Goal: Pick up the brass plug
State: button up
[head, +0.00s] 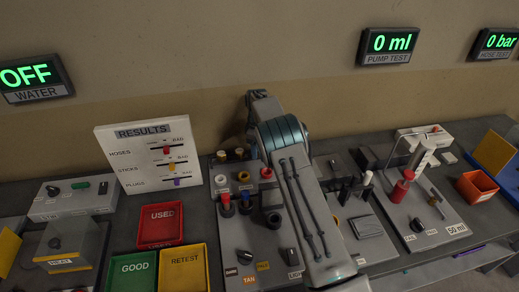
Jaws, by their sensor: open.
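Several small coloured plugs or caps stand on the grey panel (238,240) left of my arm. A small brass-yellow piece (239,153) is in its back row, and a similar tan piece (244,176) is in the row in front. I cannot tell which of them is the brass plug. My arm reaches from the bottom right over the panel, and its blue-banded joint is just right of these pieces. My gripper does not show clearly; the arm hides what lies behind and below it.
A red USED tray (183,221), a green GOOD tray (152,268) and a yellow RETEST tray (203,268) lie at the front left. A white RESULTS board (128,180) stands behind them. An orange bin (477,187) and a hand pump (402,190) are at right.

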jog(key=shift+f, duration=0.15)
jog(key=c, duration=1.1)
